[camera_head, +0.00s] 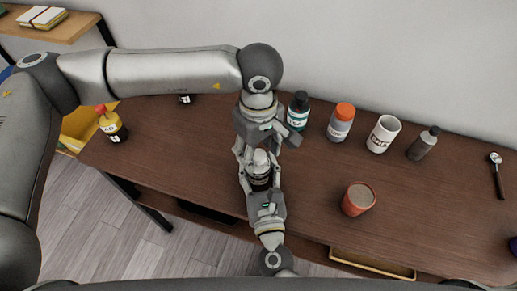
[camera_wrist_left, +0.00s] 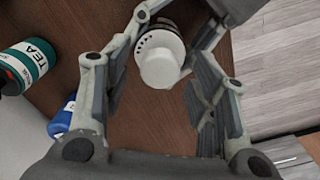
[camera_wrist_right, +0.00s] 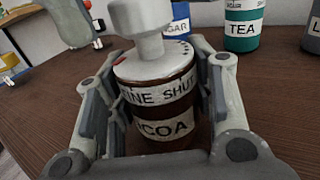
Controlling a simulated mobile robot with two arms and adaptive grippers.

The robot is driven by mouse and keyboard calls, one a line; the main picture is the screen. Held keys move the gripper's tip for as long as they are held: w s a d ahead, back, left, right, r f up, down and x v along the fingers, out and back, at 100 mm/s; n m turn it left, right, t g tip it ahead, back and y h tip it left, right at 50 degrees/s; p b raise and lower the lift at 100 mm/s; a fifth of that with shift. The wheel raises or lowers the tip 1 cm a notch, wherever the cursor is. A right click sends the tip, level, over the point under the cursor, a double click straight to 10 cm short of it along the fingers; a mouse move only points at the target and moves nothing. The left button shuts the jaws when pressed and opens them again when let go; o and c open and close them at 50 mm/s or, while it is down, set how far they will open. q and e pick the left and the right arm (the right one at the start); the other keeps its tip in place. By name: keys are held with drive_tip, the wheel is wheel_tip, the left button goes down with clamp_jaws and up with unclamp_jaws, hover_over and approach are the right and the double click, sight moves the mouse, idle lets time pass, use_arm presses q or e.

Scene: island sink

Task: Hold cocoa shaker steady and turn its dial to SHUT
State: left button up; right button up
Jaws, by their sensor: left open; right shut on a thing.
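The cocoa shaker (camera_head: 259,178) stands upright on the brown table, between my two grippers. In the right wrist view its brown body (camera_wrist_right: 165,108) carries white bands reading "INE SHUT" and "COCOA", with a small red mark near the left of its pale top. A white knob (camera_wrist_right: 141,20) tops it. My right gripper (camera_head: 261,188) is shut on the shaker's body from the near side. My left gripper (camera_head: 258,158) is open above, pointing down at the white top (camera_wrist_left: 160,62), with fingers either side. Contact between the left fingers and the knob cannot be told.
Close behind stand a teal tea jar (camera_head: 297,115) and a blue sugar jar (camera_wrist_right: 178,20). To the right are an orange-capped jar (camera_head: 340,125), a white mug (camera_head: 382,137), a grey bottle (camera_head: 422,147), a terracotta cup (camera_head: 357,199) and a spoon (camera_head: 498,178). A yellow bottle (camera_head: 112,127) stands left.

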use_arm(q)
drive_tip(key=shift+f, duration=0.15)
drive_tip(key=shift+c, duration=0.2)
drive_tip(key=c, duration=1)
drive_tip(key=shift+n, duration=0.3)
drive_tip(key=n, duration=1.1)
drive_tip(key=shift+d, duration=0.1)
drive_tip(key=shift+n, duration=0.3)
